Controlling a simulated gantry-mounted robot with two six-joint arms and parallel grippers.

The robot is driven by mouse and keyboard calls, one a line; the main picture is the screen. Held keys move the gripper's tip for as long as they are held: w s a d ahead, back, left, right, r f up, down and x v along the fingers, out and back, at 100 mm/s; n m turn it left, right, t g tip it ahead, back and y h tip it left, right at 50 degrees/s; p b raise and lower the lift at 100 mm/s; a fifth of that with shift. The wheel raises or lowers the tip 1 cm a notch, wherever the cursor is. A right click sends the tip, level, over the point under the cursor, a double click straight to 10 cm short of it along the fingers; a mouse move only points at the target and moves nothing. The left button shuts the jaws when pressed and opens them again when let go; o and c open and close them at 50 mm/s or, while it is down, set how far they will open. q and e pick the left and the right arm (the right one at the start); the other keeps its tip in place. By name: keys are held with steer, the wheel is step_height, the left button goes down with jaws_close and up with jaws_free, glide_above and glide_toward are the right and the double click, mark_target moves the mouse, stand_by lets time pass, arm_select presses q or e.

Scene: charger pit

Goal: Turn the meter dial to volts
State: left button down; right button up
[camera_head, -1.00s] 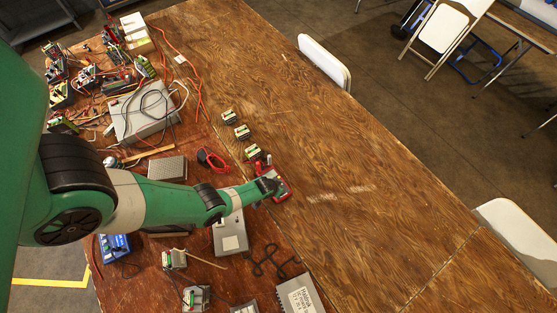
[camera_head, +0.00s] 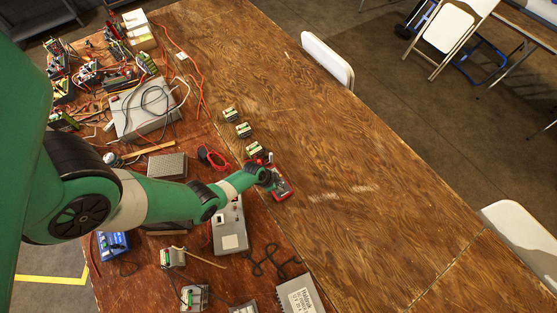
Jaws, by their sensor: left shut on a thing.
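A small red meter (camera_head: 283,191) with a dark face lies on the wooden table, near the seam at its middle. My left gripper (camera_head: 270,180) reaches in from the left over the meter's upper left part. It is shut on the meter's dial, though the fingertips and the dial are too small and covered to make out. The dial's setting cannot be read. My right gripper is not in view.
Red-handled tool (camera_head: 211,156) lies left of the meter. Several small green-and-black blocks (camera_head: 243,130) stand in a row behind it. A grey box (camera_head: 230,228) and a labelled box (camera_head: 300,296) lie in front. The table's right half is clear.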

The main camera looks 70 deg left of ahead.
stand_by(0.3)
arm_select(q)
steer(key=c, duration=0.6)
jaws_free()
steer(key=shift+s+r+p, duration=0.1)
steer(key=shift+r+p, duration=0.3)
steer(key=p+v, duration=0.6)
steer(key=v, duration=0.4)
steer(key=shift+s+r, duration=0.2)
steer(key=shift+r, duration=0.15)
